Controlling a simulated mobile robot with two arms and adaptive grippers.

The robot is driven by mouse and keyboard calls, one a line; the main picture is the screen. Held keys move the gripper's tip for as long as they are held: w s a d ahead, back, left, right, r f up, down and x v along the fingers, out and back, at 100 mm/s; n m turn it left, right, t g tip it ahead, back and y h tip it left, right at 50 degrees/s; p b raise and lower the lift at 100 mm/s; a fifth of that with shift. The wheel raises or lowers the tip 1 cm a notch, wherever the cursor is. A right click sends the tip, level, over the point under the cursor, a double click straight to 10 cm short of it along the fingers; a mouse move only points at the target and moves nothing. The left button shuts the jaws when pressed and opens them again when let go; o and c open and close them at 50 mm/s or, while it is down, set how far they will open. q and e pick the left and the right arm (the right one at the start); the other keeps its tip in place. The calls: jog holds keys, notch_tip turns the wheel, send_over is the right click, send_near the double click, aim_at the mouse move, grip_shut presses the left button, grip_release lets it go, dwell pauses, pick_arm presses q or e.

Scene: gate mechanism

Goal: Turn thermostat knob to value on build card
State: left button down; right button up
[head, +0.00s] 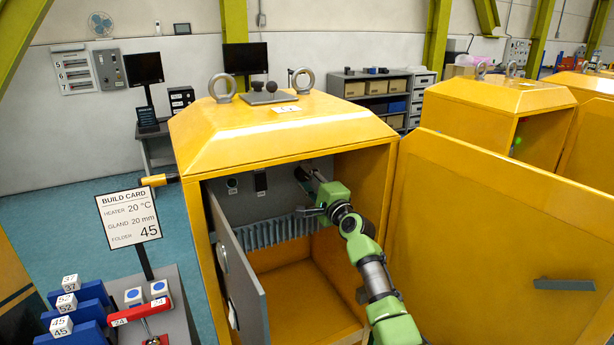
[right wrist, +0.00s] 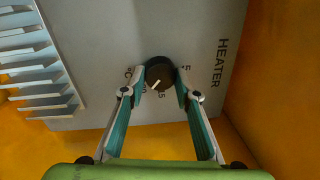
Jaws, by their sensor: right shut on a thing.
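The build card (head: 128,215) stands upright at the left of the head view and reads "HEATER 20 °C". The thermostat knob (right wrist: 161,73) is a dark round dial with a white pointer mark, on a grey panel (right wrist: 120,30) printed "HEATER". Its pointer slants to the lower left in the right wrist view; the scale numbers are partly covered and hard to read. My right gripper (right wrist: 160,84) is shut on the knob, one finger on each side. In the head view my right gripper (head: 310,177) reaches inside the yellow cabinet and hides the knob. My left gripper is not in view.
The yellow cabinet (head: 280,140) has a large door (head: 500,230) standing open at right and a grey inner door (head: 238,275) swung open at left. A slotted grey strip (head: 275,232) runs below the panel. Blue holders (head: 78,325) stand at lower left.

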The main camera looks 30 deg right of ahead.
jog(key=shift+f+m, duration=0.1)
jog(key=shift+m, duration=0.3)
jog(key=o, duration=1.1)
jog(key=shift+s+a+f, duration=0.1)
jog(key=shift+s+a, duration=0.05)
jog(key=shift+s, duration=0.45)
jog(key=s, duration=1)
jog(key=shift+s+a+f, duration=0.3)
jog(key=shift+s+a, duration=0.05)
jog(key=shift+s, duration=0.05)
